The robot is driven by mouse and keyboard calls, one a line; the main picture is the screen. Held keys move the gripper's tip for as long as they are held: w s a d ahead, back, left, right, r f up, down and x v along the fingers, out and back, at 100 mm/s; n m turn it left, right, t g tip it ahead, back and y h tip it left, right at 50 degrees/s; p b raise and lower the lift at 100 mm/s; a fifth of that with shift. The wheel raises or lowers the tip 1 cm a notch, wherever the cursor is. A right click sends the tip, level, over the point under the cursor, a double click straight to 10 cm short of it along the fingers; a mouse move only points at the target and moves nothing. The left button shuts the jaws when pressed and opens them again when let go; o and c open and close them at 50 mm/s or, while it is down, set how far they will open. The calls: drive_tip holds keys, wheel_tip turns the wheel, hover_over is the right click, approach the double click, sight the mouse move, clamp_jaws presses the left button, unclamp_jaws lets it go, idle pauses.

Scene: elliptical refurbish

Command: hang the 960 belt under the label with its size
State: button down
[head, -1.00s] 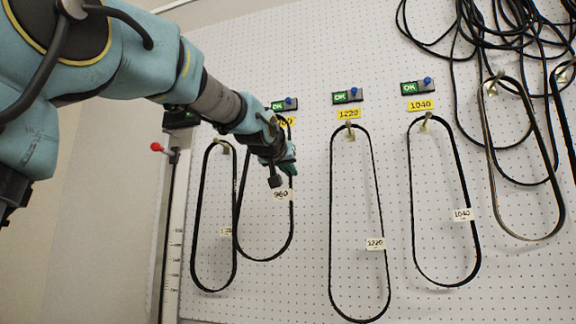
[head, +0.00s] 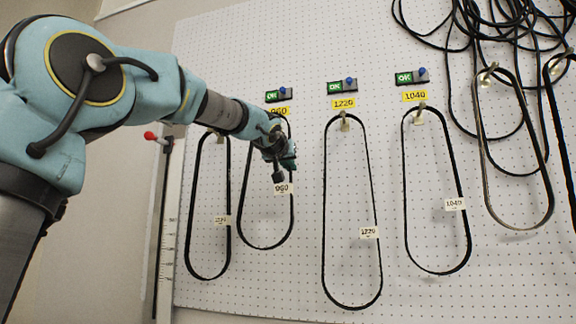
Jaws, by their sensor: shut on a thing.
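The black 960 belt (head: 256,246) hangs as a loop at the board, with its white 960 tag (head: 284,189) on its right side. My gripper (head: 284,160) is shut on the belt near its upper right part. The yellow 960 label (head: 279,111) is just above the gripper, on the board under a green OK indicator (head: 272,96). The top of the belt and any hook under that label are partly hidden by my arm, so I cannot tell whether the belt rests on a hook.
The 1220 belt (head: 324,230) and the 1040 belt (head: 405,190) hang on hooks to the right under their labels. Another tagged belt (head: 188,215) hangs close on the left. More belts and tangled black cords (head: 490,50) hang at the far right.

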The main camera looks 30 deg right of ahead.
drive_tip(key=shift+x, duration=0.8)
drive_tip(key=shift+w+d+f+b, duration=0.15)
drive_tip(key=shift+d+f+b, duration=0.05)
drive_tip(key=shift+f+b, duration=0.2)
drive_tip(key=shift+w+d+f+b, duration=0.15)
drive_tip(key=shift+f+b, duration=0.25)
